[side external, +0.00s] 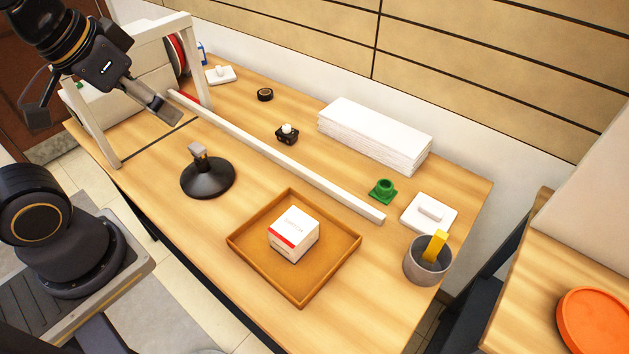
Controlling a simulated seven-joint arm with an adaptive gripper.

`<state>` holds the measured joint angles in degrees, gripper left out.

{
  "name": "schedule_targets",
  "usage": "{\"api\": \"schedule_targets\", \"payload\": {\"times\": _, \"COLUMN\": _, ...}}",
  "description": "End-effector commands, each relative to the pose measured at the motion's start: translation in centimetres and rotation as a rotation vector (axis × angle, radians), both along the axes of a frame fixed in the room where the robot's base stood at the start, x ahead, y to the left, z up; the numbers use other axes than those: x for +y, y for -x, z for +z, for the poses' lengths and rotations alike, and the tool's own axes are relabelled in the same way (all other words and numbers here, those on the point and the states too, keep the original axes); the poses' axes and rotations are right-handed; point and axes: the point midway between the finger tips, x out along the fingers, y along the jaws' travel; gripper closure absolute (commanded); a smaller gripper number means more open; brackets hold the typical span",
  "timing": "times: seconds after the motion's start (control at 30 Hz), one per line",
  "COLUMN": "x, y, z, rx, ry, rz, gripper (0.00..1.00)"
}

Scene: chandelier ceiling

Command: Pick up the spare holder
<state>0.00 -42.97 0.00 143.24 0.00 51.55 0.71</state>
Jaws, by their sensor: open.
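No label marks the spare holder. Two small holder-like pieces show: a green one (382,191) with a square base and round raised collar, and a black one (287,137) with a white ball-shaped top. Both stand apart on the wooden table (340,315), the green one near a long white bar, the black one behind that bar. My gripper (97,108) is at the upper left, raised by the white frame, with its fingers wide apart and nothing between them. It is far left of both pieces.
A long white bar (290,160) crosses the table. A tray (251,262) holds a white-and-red box (294,234). A black round stand (208,178), white stack (375,135), grey cup (426,263), white frame (97,125) and black ring (265,94) stand around.

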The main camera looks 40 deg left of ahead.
Motion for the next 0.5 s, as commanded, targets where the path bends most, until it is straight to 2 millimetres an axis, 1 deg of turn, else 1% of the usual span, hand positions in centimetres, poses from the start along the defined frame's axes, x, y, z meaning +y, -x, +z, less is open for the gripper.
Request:
{"api": "schedule_targets", "payload": {"times": 0.07, "x": 0.0, "y": -0.2, "z": 0.1, "rx": -0.010, "ry": -0.021, "rz": -0.040, "gripper": 0.26}}
{"api": "schedule_targets", "payload": {"times": 0.1, "x": 0.0, "y": -0.7, "z": 0.8, "rx": -0.035, "ry": -0.040, "rz": -0.073, "gripper": 0.26}}
{"api": "schedule_targets", "payload": {"times": 0.17, "x": -0.2, "y": -2.3, "z": 3.2, "rx": -0.103, "ry": -0.086, "rz": -0.142, "gripper": 0.26}}
{"api": "schedule_targets", "payload": {"times": 0.2, "x": -0.6, "y": -3.7, "z": 4.4, "rx": -0.128, "ry": -0.121, "rz": -0.195, "gripper": 0.26}}
{"api": "schedule_targets", "payload": {"times": 0.27, "x": -1.1, "y": -5.9, "z": 5.9, "rx": -0.148, "ry": -0.167, "rz": -0.268, "gripper": 0.26}}
{"api": "schedule_targets", "payload": {"times": 0.3, "x": -1.6, "y": -7.4, "z": 6.7, "rx": -0.158, "ry": -0.195, "rz": -0.314, "gripper": 0.26}}
{"api": "schedule_targets", "payload": {"times": 0.37, "x": -2.3, "y": -9.8, "z": 7.6, "rx": -0.164, "ry": -0.230, "rz": -0.379, "gripper": 0.26}}
{"api": "schedule_targets", "payload": {"times": 0.4, "x": -2.9, "y": -11.5, "z": 7.9, "rx": -0.167, "ry": -0.251, "rz": -0.425, "gripper": 0.26}}
{"api": "schedule_targets", "payload": {"times": 0.47, "x": -3.9, "y": -14.3, "z": 8.2, "rx": -0.167, "ry": -0.279, "rz": -0.493, "gripper": 0.26}}
{"api": "schedule_targets", "payload": {"times": 0.5, "x": -4.7, "y": -16.3, "z": 8.1, "rx": -0.166, "ry": -0.293, "rz": -0.542, "gripper": 0.26}}
